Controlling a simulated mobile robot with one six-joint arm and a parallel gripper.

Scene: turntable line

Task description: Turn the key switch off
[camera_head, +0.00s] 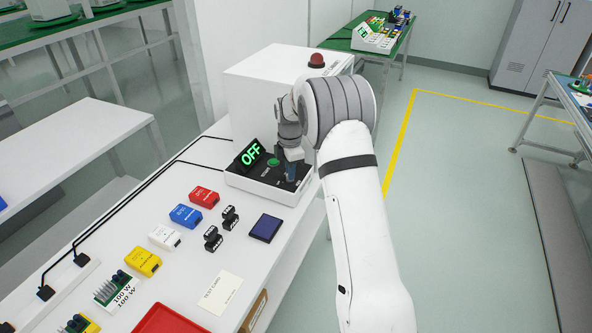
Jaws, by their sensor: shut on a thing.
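The control box (262,187) is a white case with a black top panel, standing at the far end of the white bench. Its raised display (250,154) shows OFF in green. A green round button (273,162) sits on the panel, left of my gripper. My gripper (291,172) points down at the right part of the panel and is shut. The key switch is hidden at the fingertips, so its angle cannot be seen. My arm comes in from the lower right.
A white cabinet with a red dome (317,61) stands behind the box. Red (204,196), blue (186,215), white (164,236) and yellow (143,261) blocks lie on the bench (195,270), with black parts and a dark blue panel (265,228).

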